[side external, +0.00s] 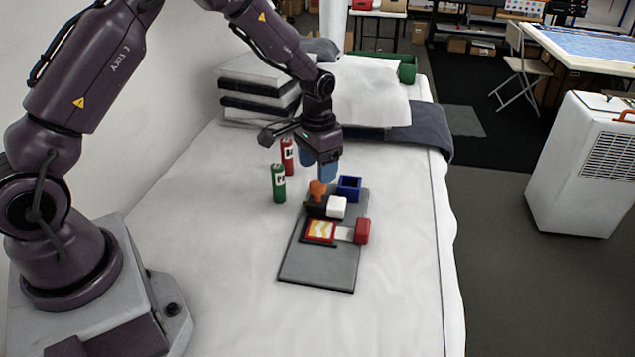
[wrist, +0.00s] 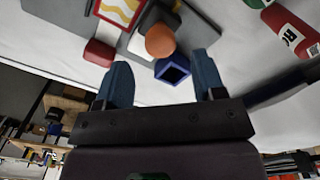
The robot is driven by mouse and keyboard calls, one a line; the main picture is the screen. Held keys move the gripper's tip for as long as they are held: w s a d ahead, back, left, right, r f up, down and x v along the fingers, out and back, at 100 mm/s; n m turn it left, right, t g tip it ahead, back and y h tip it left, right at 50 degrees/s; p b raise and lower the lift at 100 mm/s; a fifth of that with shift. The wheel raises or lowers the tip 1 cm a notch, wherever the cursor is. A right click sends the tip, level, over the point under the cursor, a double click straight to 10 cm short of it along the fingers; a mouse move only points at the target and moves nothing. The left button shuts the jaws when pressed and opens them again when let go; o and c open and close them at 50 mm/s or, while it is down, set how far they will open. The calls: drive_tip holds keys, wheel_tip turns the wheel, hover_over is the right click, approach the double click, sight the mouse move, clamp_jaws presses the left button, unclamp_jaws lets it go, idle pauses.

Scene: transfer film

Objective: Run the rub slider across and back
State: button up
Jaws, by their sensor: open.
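A grey board (side external: 318,270) lies on the white sheet. On it is a red-framed panel with yellow and white waves (side external: 320,230), which also shows in the wrist view (wrist: 120,10). A red block (side external: 362,231) sits at the end of a pale strip beside the panel. Behind the panel are a white block (side external: 337,207), an orange round-topped knob (side external: 317,190) by a dark bar, and a blue open box (side external: 349,187). Which part is the rub slider, I cannot tell for sure. My gripper (side external: 318,168), with blue fingers (wrist: 163,78), is open and empty above the board's back end, near the knob.
A green cylinder (side external: 278,183) and a red cylinder (side external: 287,156) stand left of the board. Stacked dark and white items (side external: 258,90) and a pillow (side external: 370,95) lie at the back. The sheet in front and left is clear.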

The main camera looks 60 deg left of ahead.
drive_tip(key=shift+f, duration=2.4)
clamp_jaws()
drive_tip(key=s+d, duration=0.9)
unclamp_jaws()
drive_tip(key=shift+a, duration=0.1)
wheel_tip(320, 180, up, 13)
